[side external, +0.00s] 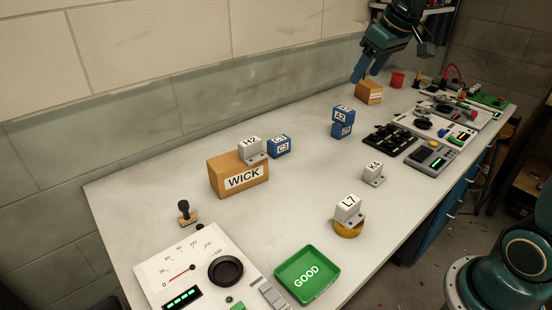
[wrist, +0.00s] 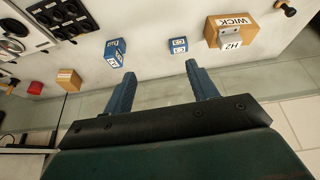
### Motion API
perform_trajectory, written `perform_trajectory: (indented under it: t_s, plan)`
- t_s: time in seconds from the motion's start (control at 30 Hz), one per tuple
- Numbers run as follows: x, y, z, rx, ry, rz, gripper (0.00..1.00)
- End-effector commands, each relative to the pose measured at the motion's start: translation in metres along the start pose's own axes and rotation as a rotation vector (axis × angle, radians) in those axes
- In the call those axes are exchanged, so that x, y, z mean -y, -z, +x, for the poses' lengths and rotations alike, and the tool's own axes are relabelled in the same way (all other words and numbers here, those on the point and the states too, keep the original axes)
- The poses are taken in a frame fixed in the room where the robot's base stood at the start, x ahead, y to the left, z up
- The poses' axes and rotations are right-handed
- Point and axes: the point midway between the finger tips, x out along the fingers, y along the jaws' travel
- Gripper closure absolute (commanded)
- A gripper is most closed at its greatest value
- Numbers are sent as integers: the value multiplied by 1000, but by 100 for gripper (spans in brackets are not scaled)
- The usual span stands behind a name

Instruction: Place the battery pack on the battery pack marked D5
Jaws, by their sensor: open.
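Two blue battery packs stand stacked mid-bench in the side view. The upper pack (side external: 343,114) is marked A2; the lower pack (side external: 342,130) has a label too small to read surely. In the wrist view this blue stack (wrist: 114,52) lies near the left fingertip. Another blue pack (side external: 279,147), seemingly marked C3, stands beside the WICK box; it also shows in the wrist view (wrist: 178,45). My gripper (side external: 370,68) is at the back, above the bench near a small cardboard box. In the wrist view its fingers (wrist: 160,68) are apart with nothing between them.
The WICK box (side external: 227,180) carries a white servo (side external: 252,149) marked H2. Servos K4 (side external: 373,174) and L7 (side external: 348,208), the latter on a yellow disc, stand forward. A green GOOD tray (side external: 326,290) is at the front. The small cardboard box (side external: 369,93) is below my gripper.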

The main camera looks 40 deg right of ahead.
Motion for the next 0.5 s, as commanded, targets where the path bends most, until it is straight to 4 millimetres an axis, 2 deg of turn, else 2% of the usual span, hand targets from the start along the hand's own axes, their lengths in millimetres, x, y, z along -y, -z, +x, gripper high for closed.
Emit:
perform_trajectory:
  t_s: [0.03, 0.2, 0.5]
  plan:
    - [11, -10, -9, -6, 0, -3, 42]
    - [39, -47, -31, -16, 0, -2, 42]
    - [76, -120, -55, -38, 4, -1, 42]
